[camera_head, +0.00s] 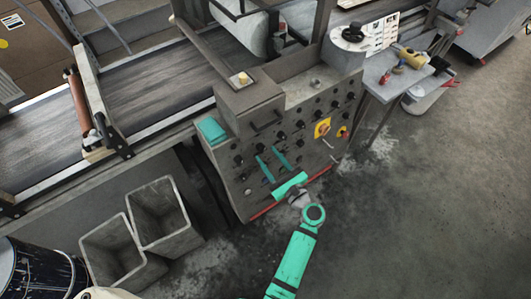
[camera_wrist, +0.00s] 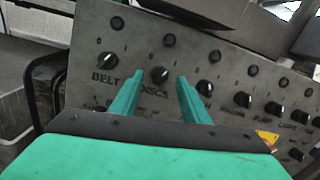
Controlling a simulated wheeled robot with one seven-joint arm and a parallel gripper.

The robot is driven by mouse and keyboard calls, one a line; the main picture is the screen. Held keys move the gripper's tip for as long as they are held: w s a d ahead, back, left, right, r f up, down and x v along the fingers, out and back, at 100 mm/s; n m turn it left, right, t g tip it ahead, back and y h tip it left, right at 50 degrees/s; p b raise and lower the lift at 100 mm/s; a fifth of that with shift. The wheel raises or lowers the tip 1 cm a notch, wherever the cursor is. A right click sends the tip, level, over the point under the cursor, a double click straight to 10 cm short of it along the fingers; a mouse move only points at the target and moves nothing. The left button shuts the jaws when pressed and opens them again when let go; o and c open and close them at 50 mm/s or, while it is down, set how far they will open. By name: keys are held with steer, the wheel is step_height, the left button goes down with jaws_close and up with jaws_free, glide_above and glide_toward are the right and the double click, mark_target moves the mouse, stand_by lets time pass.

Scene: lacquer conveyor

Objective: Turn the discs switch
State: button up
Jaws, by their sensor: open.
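The discs switch (camera_wrist: 159,75) is a black rotary knob on the grey control panel (camera_head: 291,147), above the label "DISCS". In the wrist view it shows between my two green fingers, slightly beyond their tips. My gripper (camera_wrist: 160,82) is open and empty, pointed at the panel; I cannot tell whether a finger touches the knob. In the head view my gripper (camera_head: 270,160) is in front of the panel's left half, and the discs switch cannot be made out clearly there. The belt switch (camera_wrist: 113,68) is to the left, above the label "BELT".
Several other black knobs (camera_wrist: 205,87) continue to the right on the panel. A yellow-backed switch (camera_head: 322,128) is at its right side. Two grey bins (camera_head: 125,255) stand at lower left. A conveyor belt (camera_head: 160,83) runs behind. Open floor (camera_head: 430,210) is on the right.

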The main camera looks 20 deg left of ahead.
mark_target(261, 148)
steer(key=shift+x, duration=1.25)
steer(key=shift+c, duration=0.7)
steer(key=c, duration=0.9)
steer(key=shift+n, duration=0.5)
steer(key=n+g, duration=0.1)
steer(key=n, duration=0.5)
steer(key=n+g+y, duration=0.1)
steer(key=n, duration=0.5)
steer(key=shift+w+d+n+g, duration=0.1)
steer(key=shift+d+n+g, duration=0.05)
steer(key=shift+n+g, duration=0.2)
